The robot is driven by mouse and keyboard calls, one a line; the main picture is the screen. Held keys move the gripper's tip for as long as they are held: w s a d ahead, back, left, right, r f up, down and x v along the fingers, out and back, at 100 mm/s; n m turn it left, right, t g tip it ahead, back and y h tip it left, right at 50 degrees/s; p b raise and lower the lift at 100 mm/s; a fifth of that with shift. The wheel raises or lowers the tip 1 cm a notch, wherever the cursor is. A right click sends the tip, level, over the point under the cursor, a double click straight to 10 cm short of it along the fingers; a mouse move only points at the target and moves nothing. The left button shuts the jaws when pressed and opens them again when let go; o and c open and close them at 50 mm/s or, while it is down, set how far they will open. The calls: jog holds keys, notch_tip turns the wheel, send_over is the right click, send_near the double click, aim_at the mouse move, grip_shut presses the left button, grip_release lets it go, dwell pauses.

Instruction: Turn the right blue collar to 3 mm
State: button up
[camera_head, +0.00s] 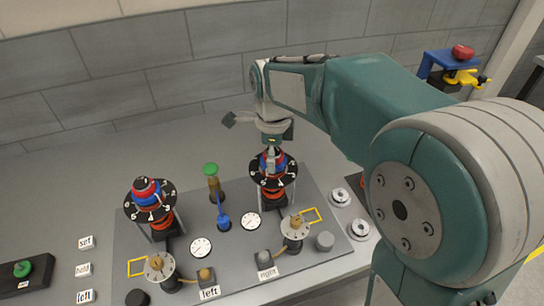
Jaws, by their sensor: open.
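The right dial unit has a black ring with white numbers (270,182) on a stand. Its blue collar (281,160) shows beside red parts at the top, partly hidden by my gripper. My gripper (268,142) is open and points down over the top of this unit. One grey gripper part reaches down in front of the collar. I cannot tell whether it touches. The left dial unit (150,207) looks alike, with a blue band and red parts. The number at which the right collar stands is too small to read.
A grey panel (225,262) carries gauges, a green-topped post (211,170), a blue post (223,219), yellow frames and small knobs labelled left and right. My arm covers the right side. Labels and a green button (22,268) lie at left.

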jog(key=c, duration=0.9)
jog(key=n, duration=1.2)
jog(key=shift+r+n, duration=0.1)
jog(key=shift+n, duration=0.2)
jog(key=n, duration=0.4)
jog(key=shift+n, duration=0.4)
jog(key=o, duration=0.9)
jog(key=shift+r, duration=0.1)
